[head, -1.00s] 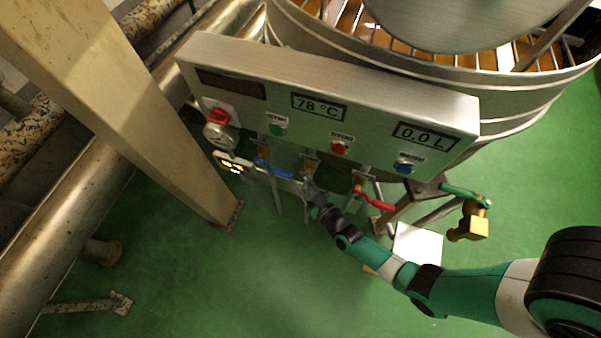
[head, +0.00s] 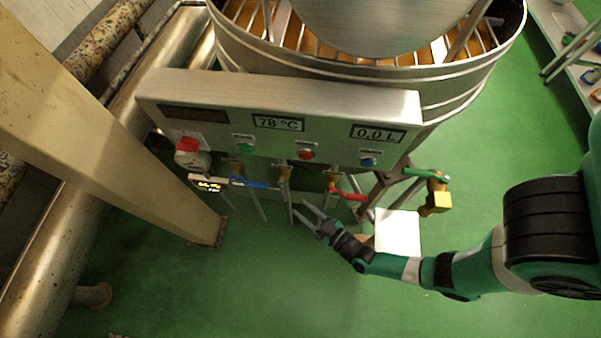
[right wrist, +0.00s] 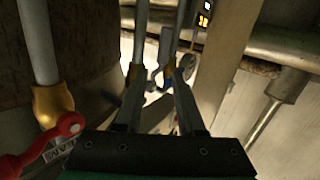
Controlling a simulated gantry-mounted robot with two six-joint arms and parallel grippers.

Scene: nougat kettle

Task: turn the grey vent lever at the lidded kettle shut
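The lidded kettle (head: 470,78) stands behind a steel control panel (head: 330,98) in the head view, its round lid (head: 365,22) above an orange-lit grate. Below the panel, a brass valve (head: 284,174) sits between the blue lever (head: 250,184) and the red lever (head: 347,195). The grey vent lever appears to be at this middle valve, but its angle is too small to make out. My right gripper (head: 303,209) is just below and right of that valve, fingers apart and apparently empty. The right wrist view shows the open fingers (right wrist: 157,88) with pipes and brass fittings beyond. My left gripper is out of view.
The red lever (right wrist: 45,145) is close to the gripper's left in the right wrist view. A green lever with a brass tap (head: 435,195) and a white box (head: 398,232) stand at right. A beige post (head: 100,130) stands left. Green floor is free below.

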